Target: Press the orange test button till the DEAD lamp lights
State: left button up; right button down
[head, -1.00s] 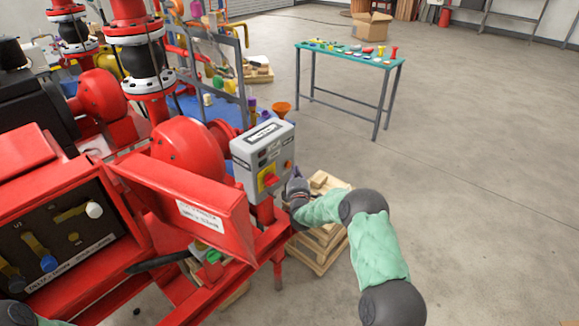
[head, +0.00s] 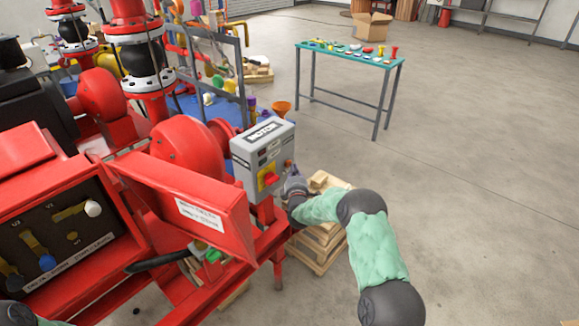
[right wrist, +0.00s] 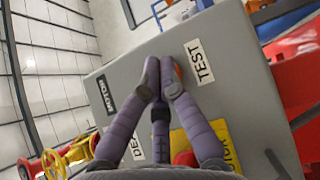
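The grey motor control box (head: 243,172) stands on the red skid, with a red and yellow rotary switch (head: 268,179) on its front. The orange test button (right wrist: 178,72) shows in the right wrist view beside the TEST label (right wrist: 200,62), partly hidden by a fingertip. My right gripper (right wrist: 160,62) has its fingers drawn together, tips at the button's edge; I cannot tell whether they touch it. It also shows in the head view, right of the box. A label starting "DE" (right wrist: 136,149) is partly covered; the DEAD lamp cannot be made out.
A red open panel door (head: 190,205) stands left of the box. Wooden pallets (head: 320,240) are stacked on the floor behind my right forearm. A green-topped table (head: 345,53) with small parts stands farther back. The floor to the right is clear.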

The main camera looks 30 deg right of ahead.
jog(key=shift+w+a, duration=0.15)
jog(key=shift+w, duration=0.25)
dwell(0.9)
jog(key=shift+s, duration=0.1)
jog(key=shift+s+d, duration=0.3)
jog(key=shift+s, duration=0.4)
jog(key=s, duration=0.1)
jog(key=s+d, duration=0.1)
jog(key=s, duration=0.1)
jog(key=s+d, duration=0.1)
jog(key=shift+s, duration=0.3)
dwell(0.9)
